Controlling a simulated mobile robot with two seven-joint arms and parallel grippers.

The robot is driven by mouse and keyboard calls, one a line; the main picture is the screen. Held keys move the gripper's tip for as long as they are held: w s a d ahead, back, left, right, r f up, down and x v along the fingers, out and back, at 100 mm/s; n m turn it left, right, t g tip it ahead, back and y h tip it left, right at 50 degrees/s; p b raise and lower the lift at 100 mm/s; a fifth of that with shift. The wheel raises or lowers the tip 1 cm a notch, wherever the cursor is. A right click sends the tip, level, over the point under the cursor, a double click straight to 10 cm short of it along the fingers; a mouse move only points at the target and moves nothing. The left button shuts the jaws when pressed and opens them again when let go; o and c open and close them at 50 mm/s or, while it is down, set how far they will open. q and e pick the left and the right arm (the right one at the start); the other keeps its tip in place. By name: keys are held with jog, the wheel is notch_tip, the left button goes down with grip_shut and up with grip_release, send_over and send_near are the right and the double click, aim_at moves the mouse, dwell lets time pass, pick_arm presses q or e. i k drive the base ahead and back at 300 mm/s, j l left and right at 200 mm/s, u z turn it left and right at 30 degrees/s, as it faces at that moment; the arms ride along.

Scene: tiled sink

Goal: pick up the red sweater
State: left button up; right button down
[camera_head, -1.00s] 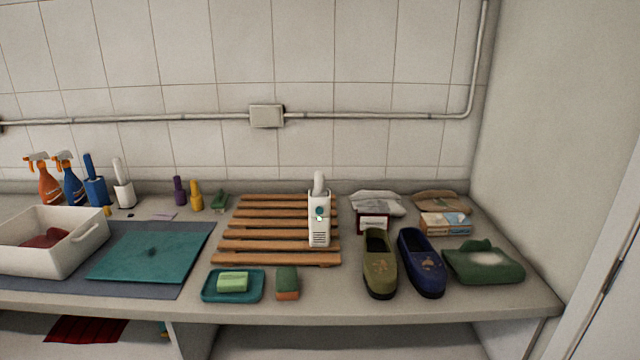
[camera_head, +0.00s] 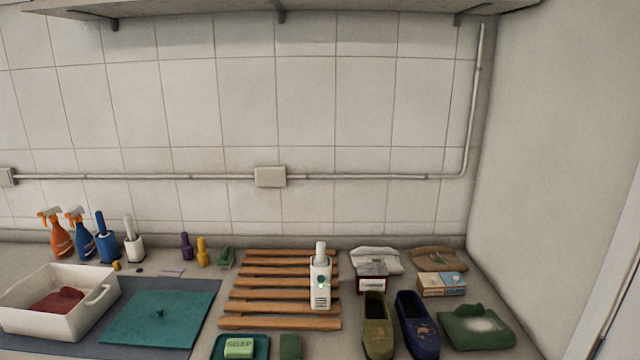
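A dark red cloth (camera_head: 58,300), which may be the red sweater, lies inside a white basin (camera_head: 92,318) at the left of the counter. Its folded shape is partly hidden by the basin's front wall. Neither of my grippers shows in the head view.
A teal cloth (camera_head: 160,317) lies right of the basin. A wooden slatted rack (camera_head: 265,290) with a white device (camera_head: 320,285) is in the middle. Green shoe (camera_head: 377,325), blue shoe (camera_head: 416,325) and a folded green cloth (camera_head: 476,328) are at right. Spray bottles (camera_head: 62,238) stand behind the basin.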

aim_at(62, 303)
jog(key=u, duration=1.45)
jog(key=i+j, duration=0.25)
